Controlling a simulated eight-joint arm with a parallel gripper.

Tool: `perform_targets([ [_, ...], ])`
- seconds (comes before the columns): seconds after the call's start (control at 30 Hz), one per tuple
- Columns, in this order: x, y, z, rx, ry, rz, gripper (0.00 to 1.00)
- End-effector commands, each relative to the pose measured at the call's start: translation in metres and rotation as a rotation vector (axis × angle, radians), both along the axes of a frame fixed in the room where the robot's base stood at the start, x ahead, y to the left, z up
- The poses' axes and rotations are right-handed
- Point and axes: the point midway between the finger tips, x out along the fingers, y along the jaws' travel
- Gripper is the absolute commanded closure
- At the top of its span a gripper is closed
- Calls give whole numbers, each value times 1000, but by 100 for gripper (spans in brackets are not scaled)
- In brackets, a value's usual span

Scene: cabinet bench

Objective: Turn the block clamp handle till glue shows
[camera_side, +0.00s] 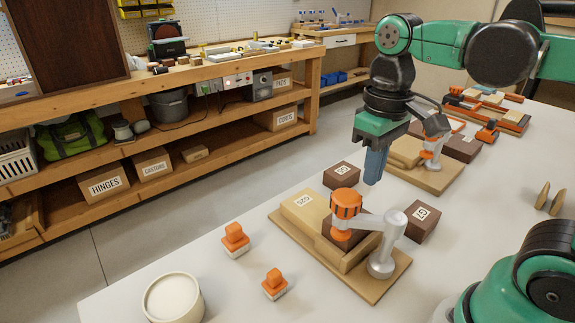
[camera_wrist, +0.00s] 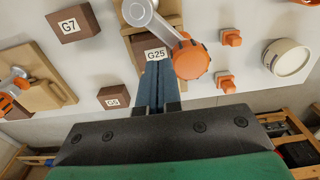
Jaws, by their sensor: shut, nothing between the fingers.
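The near block clamp stands on a wooden board (camera_side: 375,288), with a grey arm (camera_side: 383,228) and an orange ribbed handle (camera_side: 346,205). In the wrist view, my fingertips (camera_wrist: 160,64) show just left of the orange handle (camera_wrist: 190,60), near the G25 label. The seam under the handle is mostly hidden.
Loose brown blocks lie behind (camera_side: 342,176) and right of the board, the latter marked G7 (camera_side: 421,220). A second clamp board (camera_side: 430,178) stands behind. Two orange-topped pieces (camera_side: 235,240) (camera_side: 274,284) and a round cream container (camera_side: 172,298) stand left. The table between them is clear.

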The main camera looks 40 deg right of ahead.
Motion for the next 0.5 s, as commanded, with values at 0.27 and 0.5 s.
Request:
perform_targets([
  [0.27,0,0,31,0,0,0,100],
  [0.5,0,0,33,0,0,0,100],
])
